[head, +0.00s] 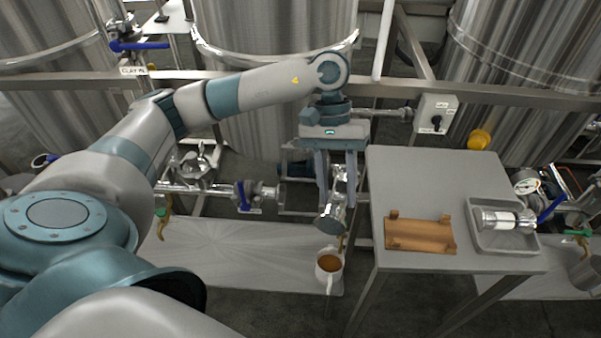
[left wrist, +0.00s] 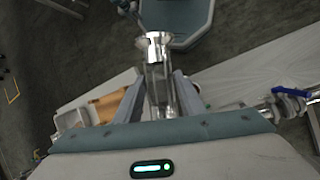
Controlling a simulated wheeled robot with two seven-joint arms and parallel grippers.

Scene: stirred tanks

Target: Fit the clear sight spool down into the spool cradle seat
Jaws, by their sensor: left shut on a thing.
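My left gripper (head: 332,198) points down, left of the grey table (head: 430,172), and is shut on the clear sight spool. The spool (head: 331,217) has bright metal ends and hangs tilted, its lower metal end below the fingers. In the left wrist view the spool's clear tube (left wrist: 157,85) shows between the fingers (left wrist: 160,92). The spool cradle (head: 420,235), a brown wooden block with small raised posts, lies empty on the table's near left part, right of the gripper and apart from the spool. My right gripper is not in view.
A grey tray (head: 476,240) at the table's right holds another metal-ended spool (head: 505,219), whitish in the middle. A white jug (head: 329,268) with brown contents stands below the held spool. Pipes, a blue-handled valve (head: 243,195) and a switch box (head: 436,113) are close behind.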

